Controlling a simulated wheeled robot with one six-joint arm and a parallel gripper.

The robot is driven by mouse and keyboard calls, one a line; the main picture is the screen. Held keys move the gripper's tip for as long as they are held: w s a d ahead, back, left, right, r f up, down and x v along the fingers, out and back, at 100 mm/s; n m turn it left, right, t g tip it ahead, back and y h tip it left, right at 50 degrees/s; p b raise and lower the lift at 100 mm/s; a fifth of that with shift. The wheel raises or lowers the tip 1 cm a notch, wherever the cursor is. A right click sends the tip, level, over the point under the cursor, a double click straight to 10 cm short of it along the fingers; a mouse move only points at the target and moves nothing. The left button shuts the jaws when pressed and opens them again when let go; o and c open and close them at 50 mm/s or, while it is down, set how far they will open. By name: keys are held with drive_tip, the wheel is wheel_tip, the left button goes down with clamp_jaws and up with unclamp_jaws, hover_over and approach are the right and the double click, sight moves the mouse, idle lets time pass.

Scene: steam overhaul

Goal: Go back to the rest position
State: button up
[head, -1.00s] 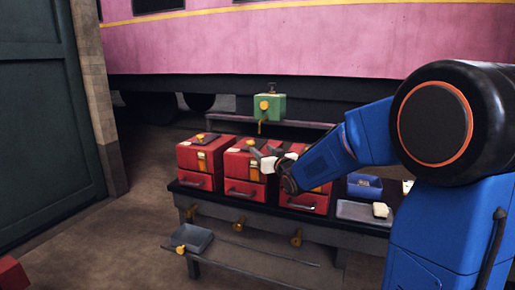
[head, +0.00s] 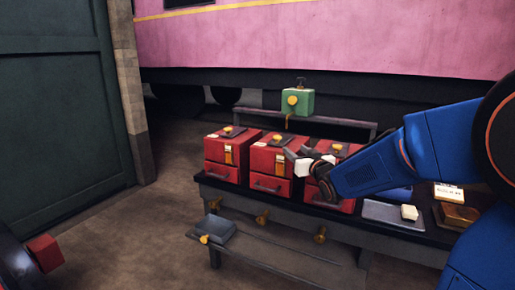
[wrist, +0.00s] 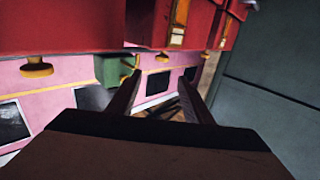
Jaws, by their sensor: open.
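My gripper (head: 297,155) is open and empty in the head view. It hangs in front of the upper part of the gap between the middle red box (head: 267,188) and the right red box (head: 313,193); I cannot tell whether it touches either. My blue arm reaches in from the right and covers part of the right box. In the wrist view my gripper (wrist: 158,80) shows two dark fingers apart, with nothing held between them. The left red box (head: 222,174) stands clear of the arm.
A dark bench (head: 400,228) carries the boxes, a grey tray (head: 382,211) with a pale block (head: 409,212), and a blue bin (head: 394,193) partly hidden. A green box (head: 297,102) stands behind on a rail. A grey tray (head: 232,231) sits on the lower shelf.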

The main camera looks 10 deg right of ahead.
drive_tip(key=s+f+g+h, duration=0.1)
drive_tip(key=s+f+g, duration=0.3)
drive_tip(key=s, duration=1)
drive_tip(key=s+f+m+g+h, duration=0.1)
drive_tip(key=s+f+g, duration=0.3)
drive_tip(key=s, duration=1.1)
drive_tip(key=s+d+f+g, duration=0.1)
drive_tip(key=s+f+g, duration=0.4)
drive_tip(key=s, duration=0.9)
drive_tip(key=shift+s+f+m+h, duration=0.35)
drive_tip(key=shift+f+m+h, duration=0.05)
drive_tip(key=shift+f, duration=0.05)
drive_tip(key=shift+d, duration=0.1)
